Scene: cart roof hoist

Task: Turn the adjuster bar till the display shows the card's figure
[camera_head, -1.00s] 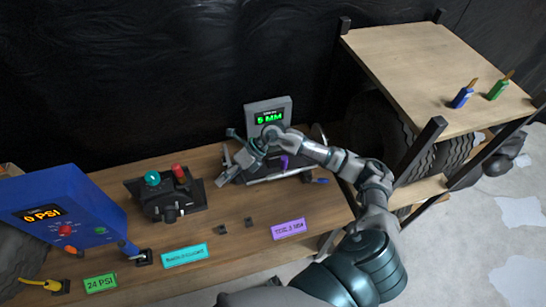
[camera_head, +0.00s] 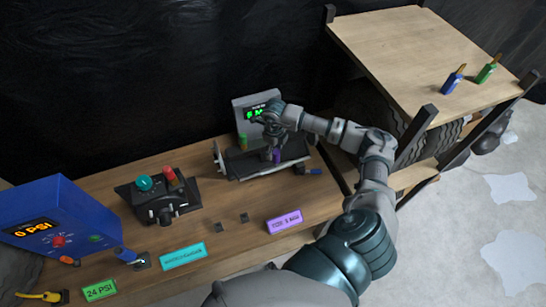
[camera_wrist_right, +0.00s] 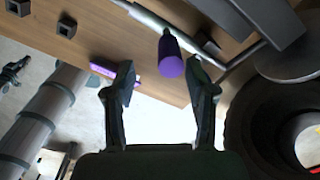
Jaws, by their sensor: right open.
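The alignment device (camera_head: 262,165) is a dark tray with light rails on the bench, with a grey display box (camera_head: 243,104) behind it. Its green figure is partly covered by my right wrist; I make out a digit like 5. The purple upright adjuster bar (camera_head: 276,156) stands on the device. In the right wrist view the purple bar (camera_wrist_right: 171,58) shows end-on just beyond and between my fingertips. My right gripper (camera_head: 271,146) is open over it; whether it touches is unclear. The purple card (camera_head: 284,220) lies at the bench's front; its figure is too small to read surely.
A black control box (camera_head: 158,200) with teal and red knobs and a blue pressure unit (camera_head: 45,215) reading 0 PSI stand to the left. A teal card (camera_head: 183,256) and green card (camera_head: 99,290) lie in front. A wooden cart (camera_head: 410,50) stands at right.

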